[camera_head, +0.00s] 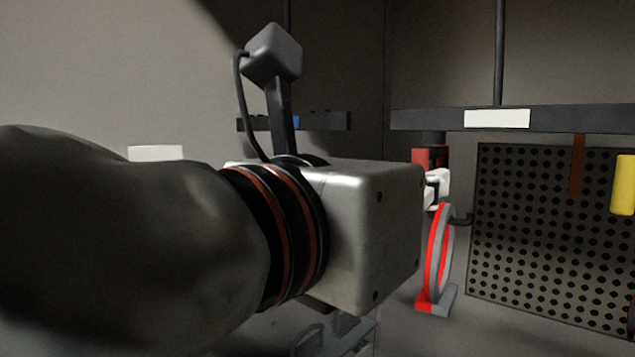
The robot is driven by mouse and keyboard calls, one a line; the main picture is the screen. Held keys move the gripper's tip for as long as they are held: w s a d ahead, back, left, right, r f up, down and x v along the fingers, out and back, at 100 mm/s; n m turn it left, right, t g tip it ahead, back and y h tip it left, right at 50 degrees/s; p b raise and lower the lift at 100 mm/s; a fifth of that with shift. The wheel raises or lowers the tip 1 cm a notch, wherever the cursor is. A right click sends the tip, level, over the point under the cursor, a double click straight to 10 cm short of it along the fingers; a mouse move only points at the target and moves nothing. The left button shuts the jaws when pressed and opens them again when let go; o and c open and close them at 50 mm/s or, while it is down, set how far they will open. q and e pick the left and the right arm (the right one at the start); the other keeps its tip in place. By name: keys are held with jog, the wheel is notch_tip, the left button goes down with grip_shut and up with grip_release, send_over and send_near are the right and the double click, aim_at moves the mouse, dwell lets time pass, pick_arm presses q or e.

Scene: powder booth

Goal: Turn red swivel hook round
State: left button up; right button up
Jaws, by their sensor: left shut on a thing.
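The red swivel hook (420,156) shows as a small red block under a dark cylinder, below the overhead rail at right of centre. My left gripper (436,188) reaches in from the left, its large grey body covering the middle of the view. Its pale fingertips are at the lower part of the red block and it is shut on it. The grey body hides part of the hook and most of the fingers. A red and grey ring-shaped part (438,258) with a small foot is upright just below the fingertips. My right gripper is not in view.
The dark overhead rail (570,120) carries a white label (497,119). A black perforated panel (545,245) stands at right, with a yellow piece (622,185) in front of it. A dark bar (335,121) is on the wall behind my left gripper.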

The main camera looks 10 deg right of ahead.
pick_arm(q)
jog(key=d, duration=0.7)
jog(key=shift+s+d, duration=0.15)
jog(key=shift+d, duration=0.2)
jog(key=o, duration=0.8)
jog(key=shift+c, duration=0.2)
